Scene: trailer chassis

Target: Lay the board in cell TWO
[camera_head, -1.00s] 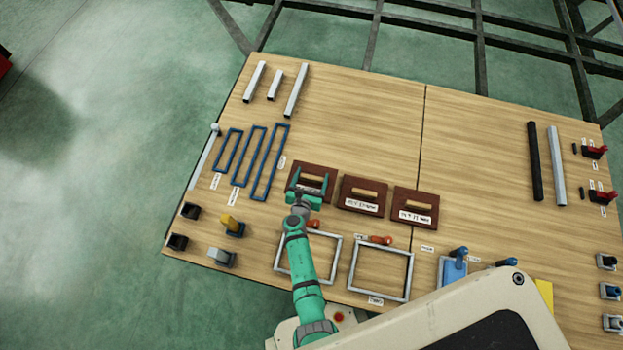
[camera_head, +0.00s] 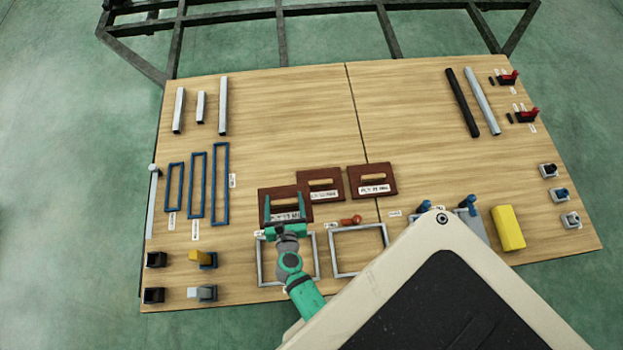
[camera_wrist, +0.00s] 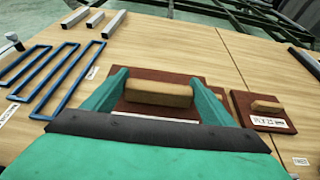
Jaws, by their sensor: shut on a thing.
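My gripper (camera_head: 285,207) is shut on the pale wooden handle of the leftmost brown board (camera_head: 264,202). In the wrist view the handle (camera_wrist: 160,94) lies between the two green fingers (camera_wrist: 160,100), with the brown board (camera_wrist: 150,110) below it. The board overlaps the far edge of the left grey frame (camera_head: 260,262) in the head view; its height above the table is hard to tell. A second grey frame (camera_head: 333,256) lies just right of it. My arm crosses the left frame. The small labels by the frames are too small to read, so I cannot tell which is cell TWO.
Two more brown boards (camera_head: 320,196) (camera_head: 372,191) with handles lie behind and to the right. Blue frames (camera_head: 197,186) lie left. A yellow block (camera_head: 508,228) stands right. The table's far middle is clear.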

